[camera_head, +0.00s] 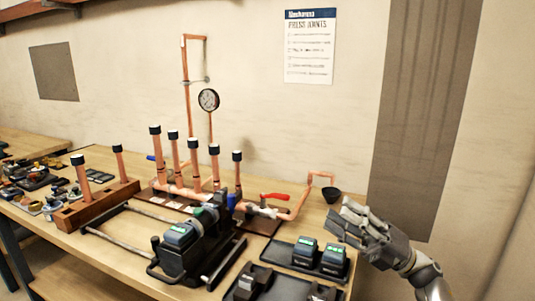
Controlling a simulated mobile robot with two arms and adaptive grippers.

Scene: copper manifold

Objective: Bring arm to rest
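My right gripper (348,222) is at the right end of the workbench, its arm coming in from the lower right. It is beside a small dark cup (331,194) and above the right edge of a black tray. Its fingers point left, and I cannot tell from this angle whether they are open or shut. I see nothing clearly held in it. My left gripper is not in view. The copper manifold (187,191) stands on the bench with several black-capped upright pipes, a pressure gauge (208,100) and a red-handled valve (275,196).
A black-and-green press tool (182,238) sits at the bench's front middle. The black tray (283,252) holds two battery packs (334,260). A wooden block (98,207) with capped pipes stands left, near scattered fittings. The wall behind carries a poster (310,48). Open space lies right of the bench.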

